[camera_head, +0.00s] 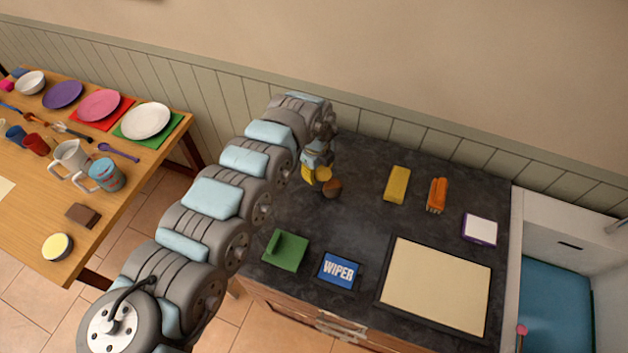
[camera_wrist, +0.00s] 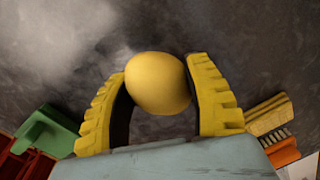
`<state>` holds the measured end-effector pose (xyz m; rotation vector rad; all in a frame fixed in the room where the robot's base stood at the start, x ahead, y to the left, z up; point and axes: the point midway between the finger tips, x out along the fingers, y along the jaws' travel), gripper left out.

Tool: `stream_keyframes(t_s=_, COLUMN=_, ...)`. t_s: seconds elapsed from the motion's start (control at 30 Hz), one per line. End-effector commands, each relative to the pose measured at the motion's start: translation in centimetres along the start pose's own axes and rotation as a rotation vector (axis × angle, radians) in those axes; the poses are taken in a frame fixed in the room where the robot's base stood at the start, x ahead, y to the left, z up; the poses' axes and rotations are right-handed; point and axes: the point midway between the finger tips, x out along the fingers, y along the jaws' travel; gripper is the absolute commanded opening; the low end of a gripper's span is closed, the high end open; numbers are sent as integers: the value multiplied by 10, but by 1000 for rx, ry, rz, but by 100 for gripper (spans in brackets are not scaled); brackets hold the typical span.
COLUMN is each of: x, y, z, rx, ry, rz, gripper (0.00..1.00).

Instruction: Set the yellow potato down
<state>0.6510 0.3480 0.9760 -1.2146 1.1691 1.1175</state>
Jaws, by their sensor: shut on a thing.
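The yellow potato (camera_wrist: 160,84) is smooth and rounded. My gripper (camera_wrist: 157,72) is shut on it, with one yellow ribbed finger on each side, in the wrist view. In the head view my gripper (camera_head: 316,172) is over the back left part of the dark countertop (camera_head: 365,222), and the potato (camera_head: 323,174) shows small at the fingers. A small brown rounded shape (camera_head: 332,188) is right beside them; I cannot tell what it is. I cannot tell whether the potato touches the countertop.
A yellow block (camera_head: 397,184) and an orange brush-like thing (camera_head: 437,195) lie to the right. A green holder (camera_head: 286,251), a blue WIPER pad (camera_head: 339,270) and a cream board (camera_head: 436,286) lie in front. Bare countertop lies between. A wooden table (camera_head: 92,228) with dishes stands left.

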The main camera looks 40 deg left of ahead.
Motion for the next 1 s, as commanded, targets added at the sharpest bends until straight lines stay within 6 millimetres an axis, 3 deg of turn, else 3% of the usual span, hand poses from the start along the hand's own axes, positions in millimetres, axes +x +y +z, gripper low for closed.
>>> stream_keyframes(t_s=0.07, x=11, y=-1, z=5, rx=0, ry=2, rz=-1, gripper=11)
stream_keyframes(t_s=0.47, x=22, y=-3, z=18, rx=1, ry=0, rz=-3, gripper=11)
stream_keyframes(t_s=0.73, x=54, y=0, z=20, rx=0, ry=0, rz=-3, gripper=11)
stream_keyframes(t_s=1.0, x=55, y=0, z=21, rx=0, ry=-2, rz=-2, gripper=11)
